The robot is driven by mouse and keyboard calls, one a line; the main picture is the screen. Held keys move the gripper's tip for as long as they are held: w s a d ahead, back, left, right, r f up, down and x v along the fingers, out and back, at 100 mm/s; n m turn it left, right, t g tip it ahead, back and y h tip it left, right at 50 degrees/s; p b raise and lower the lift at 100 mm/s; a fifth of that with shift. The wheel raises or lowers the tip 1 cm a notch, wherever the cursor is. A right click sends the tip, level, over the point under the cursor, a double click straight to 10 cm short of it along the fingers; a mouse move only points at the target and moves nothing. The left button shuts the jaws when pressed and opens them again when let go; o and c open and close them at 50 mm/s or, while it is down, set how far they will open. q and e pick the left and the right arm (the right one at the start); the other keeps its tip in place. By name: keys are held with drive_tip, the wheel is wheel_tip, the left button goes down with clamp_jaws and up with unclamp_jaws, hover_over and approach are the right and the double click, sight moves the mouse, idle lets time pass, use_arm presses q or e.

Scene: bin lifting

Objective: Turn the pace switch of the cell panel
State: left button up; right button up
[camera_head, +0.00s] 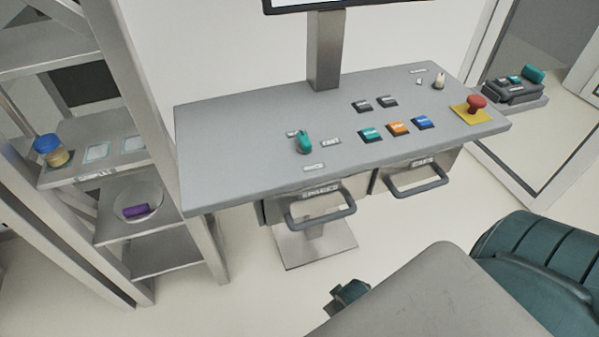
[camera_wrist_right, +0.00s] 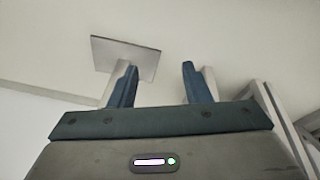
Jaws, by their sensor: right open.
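The cell panel (camera_head: 240,115) is a grey sloping console top. A teal rotary knob (camera_head: 304,144) stands on its left part with several small labels around it, too small to read surely. A smaller pale knob (camera_head: 438,80) sits at the back right with a label behind it. I cannot tell from the labels which knob is the pace switch. My right gripper (camera_wrist_right: 158,75) is open and empty in the right wrist view, with the floor and the pedestal's foot plate beyond its fingers. It is apart from both knobs. My left gripper is not in view.
The panel also bears several push buttons (camera_head: 397,128) and a red emergency button (camera_head: 475,103) on a yellow plate. Two drawers with handles (camera_head: 320,212) hang below its front edge. A monitor post (camera_head: 325,50) rises behind. A shelf rack (camera_head: 85,130) stands left.

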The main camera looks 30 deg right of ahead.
drive_tip(key=w+r+n+t+p, duration=0.2)
drive_tip(key=w+r+n+p, duration=0.15)
drive_tip(key=r, duration=1.05)
drive_tip(key=w+r+n+t+p, duration=0.15)
drive_tip(key=r+n, duration=0.35)
drive_tip(key=r, duration=0.9)
drive_tip(key=n+t+h+p, duration=0.15)
drive_tip(key=n+t, duration=0.55)
drive_tip(key=n, duration=1.6)
approach(305, 139)
drive_tip(key=shift+s+a+f+g+h, duration=0.15)
drive_tip(key=shift+a+f+g+h, duration=0.1)
drive_tip(key=shift+h, duration=0.1)
drive_tip(key=shift+w+r+n, duration=0.25)
drive_tip(key=shift+w+n, duration=0.1)
drive_tip(key=shift+w+d+f, duration=0.1)
drive_tip(key=shift+w+d, duration=0.05)
drive_tip(key=shift+w, duration=0.15)
drive_tip(key=p+x, duration=0.3)
drive_tip(key=x, duration=0.5)
drive_tip(key=shift+w, duration=0.2)
drive_tip(key=shift+p+x, duration=0.3)
drive_tip(key=shift+x, duration=0.5)
